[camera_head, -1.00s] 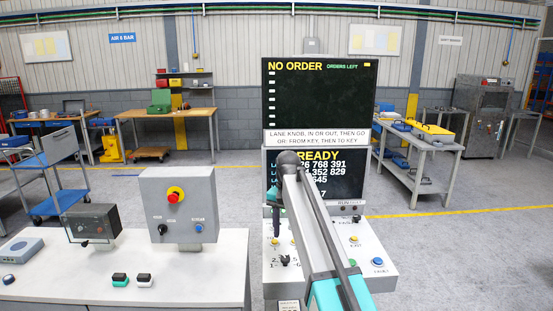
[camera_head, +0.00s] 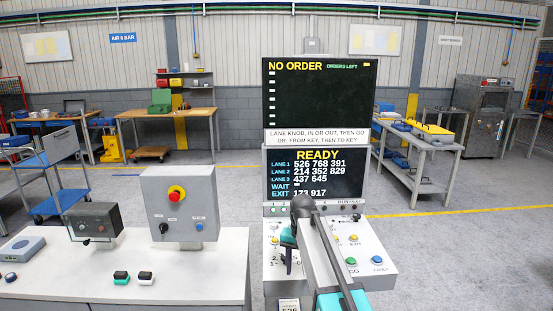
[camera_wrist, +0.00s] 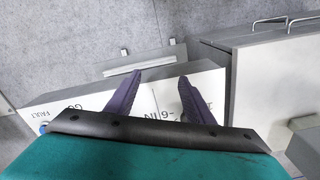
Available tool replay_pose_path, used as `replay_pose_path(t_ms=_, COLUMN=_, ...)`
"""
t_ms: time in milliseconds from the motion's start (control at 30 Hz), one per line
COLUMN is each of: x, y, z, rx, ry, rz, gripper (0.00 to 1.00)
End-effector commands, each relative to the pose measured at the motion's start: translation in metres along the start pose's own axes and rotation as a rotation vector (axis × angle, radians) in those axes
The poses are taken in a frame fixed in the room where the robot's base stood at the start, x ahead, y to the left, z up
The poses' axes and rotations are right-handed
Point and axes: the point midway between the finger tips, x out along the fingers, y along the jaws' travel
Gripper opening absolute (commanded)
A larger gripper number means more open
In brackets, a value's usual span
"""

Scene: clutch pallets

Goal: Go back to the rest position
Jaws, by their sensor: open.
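My gripper (camera_wrist: 160,77) is open and empty in the wrist view, its two purple fingers spread apart over a pale control panel (camera_wrist: 85,102). Lettering on that panel reads FAULT at the left and part of an IN label by the right finger. In the head view my gripper (camera_head: 288,262) hangs at the end of my arm over the left part of the sloped console (camera_head: 380,285). My arm covers the middle of this console. The green GO button (camera_head: 351,261) and blue FAULT button (camera_head: 377,260) show to the right of the arm.
A screen (camera_head: 318,175) behind the console reads READY, with NO ORDER above. To the left, a white table (camera_head: 200,275) bears a grey box with a red knob (camera_head: 180,210), a dark box (camera_head: 92,222) and small buttons. Open floor (camera_head: 470,260) lies to the right.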

Motion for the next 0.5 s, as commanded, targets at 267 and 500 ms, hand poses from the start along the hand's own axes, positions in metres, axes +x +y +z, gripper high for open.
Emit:
replay_pose_path(t_ms=267, x=0.079, y=0.044, z=0.037, rx=-0.079, ry=-0.002, rz=0.001, gripper=0.48)
replay_pose_path(t_ms=500, x=0.139, y=0.081, z=0.074, rx=-0.151, ry=-0.001, rz=0.001, gripper=0.48)
